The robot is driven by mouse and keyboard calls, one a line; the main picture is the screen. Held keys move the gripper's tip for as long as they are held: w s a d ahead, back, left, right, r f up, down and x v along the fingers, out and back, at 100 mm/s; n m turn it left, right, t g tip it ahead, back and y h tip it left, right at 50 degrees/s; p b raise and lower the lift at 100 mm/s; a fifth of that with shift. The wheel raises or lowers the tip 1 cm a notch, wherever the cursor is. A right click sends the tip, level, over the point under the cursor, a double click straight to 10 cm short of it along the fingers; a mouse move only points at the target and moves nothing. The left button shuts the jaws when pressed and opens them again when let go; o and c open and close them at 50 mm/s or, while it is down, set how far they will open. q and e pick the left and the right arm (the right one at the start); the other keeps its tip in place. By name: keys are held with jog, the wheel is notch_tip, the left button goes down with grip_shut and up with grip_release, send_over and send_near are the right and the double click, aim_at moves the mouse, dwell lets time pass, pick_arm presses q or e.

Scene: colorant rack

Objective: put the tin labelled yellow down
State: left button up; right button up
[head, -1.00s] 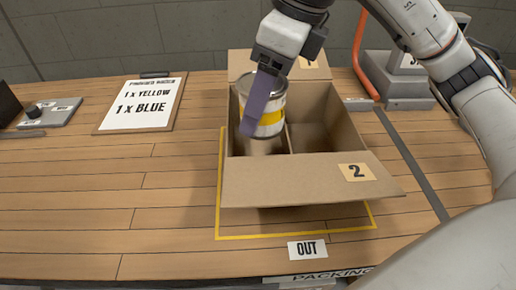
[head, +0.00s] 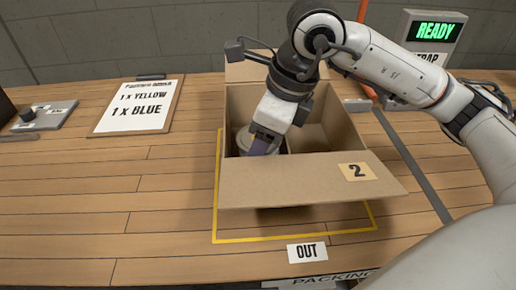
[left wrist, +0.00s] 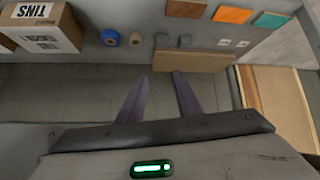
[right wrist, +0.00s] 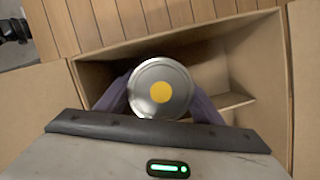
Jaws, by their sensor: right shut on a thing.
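The tin labelled yellow (right wrist: 160,88) shows in the right wrist view as a round silver lid with a yellow dot, inside the cardboard box. In the head view only part of the tin (head: 243,140) shows in the left compartment. My right gripper (head: 262,146) is shut on the tin, its purple fingers on either side of it (right wrist: 160,100). Whether the tin touches the box floor is hidden. The open cardboard box (head: 290,185) has a divider, and its front flap carries a "2" label. My left gripper (left wrist: 162,85) is open and empty, away from the box.
The box's right compartment (head: 315,138) looks empty. A yellow outline (head: 290,235) surrounds the box, with an OUT label in front. A clipboard (head: 137,108) reads 1 x yellow, 1 x blue. A READY display (head: 436,31) stands at back right.

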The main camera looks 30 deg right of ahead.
jog(key=shift+f, duration=0.2)
jog(key=o, duration=1)
jog(key=shift+r, duration=0.1)
jog(key=shift+r, duration=0.25)
jog(key=p+v, duration=0.1)
jog(key=v, duration=1)
jog(key=shift+s+d+r, duration=0.1)
jog(key=shift+r, duration=0.3)
